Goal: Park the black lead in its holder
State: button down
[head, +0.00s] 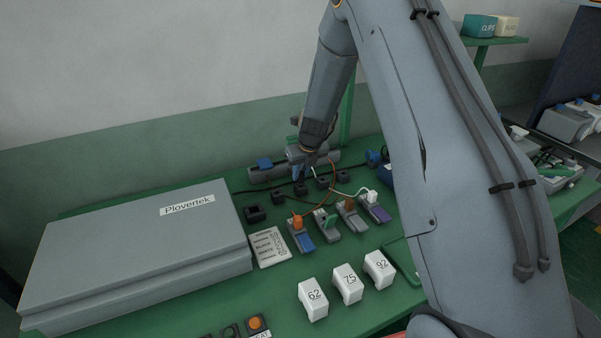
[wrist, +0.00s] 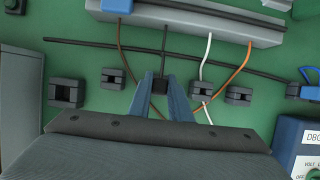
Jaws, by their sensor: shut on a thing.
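My gripper (wrist: 160,84) is shut on the small black end of the black lead (wrist: 165,42). The lead runs back from it to the grey bar (wrist: 190,22). In the head view my gripper (head: 297,176) is low over the row of black holders at the back of the green bench. Holders stand on both sides of it: one holder (wrist: 113,78) to the left and another holder (wrist: 201,88) to the right. A black block (head: 300,189) shows just below the fingers in the head view. I cannot tell whether the lead's end is seated in a holder.
White and orange leads pass close on the right of my gripper. A black cable (wrist: 90,43) crosses behind the holders. A large grey Plovertek case (head: 130,250) fills the left. Coloured plugs in grey sockets (head: 325,222) and white numbered blocks (head: 346,284) stand in front.

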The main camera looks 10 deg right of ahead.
jog(key=shift+f+b, duration=0.4)
jog(key=shift+f, duration=0.4)
jog(key=c, duration=1.6)
grip_release()
jog(key=shift+o, duration=0.2)
jog(key=b+v, duration=0.1)
jog(key=v, duration=0.6)
jog(key=shift+s+r, duration=0.25)
jog(key=shift+r, duration=0.1)
jog(key=s+r+n+g+b, duration=0.1)
jog(key=s+r+n, duration=0.1)
jog(key=s+n, duration=1.4)
jog(key=s+r+n+g+b, duration=0.1)
jog(key=s+r+n+g, duration=0.1)
jog(key=s+n, duration=1.4)
jog(key=shift+a+r+n+h, duration=0.3)
jog(key=shift+n+h, duration=0.1)
jog(key=shift+n, duration=0.5)
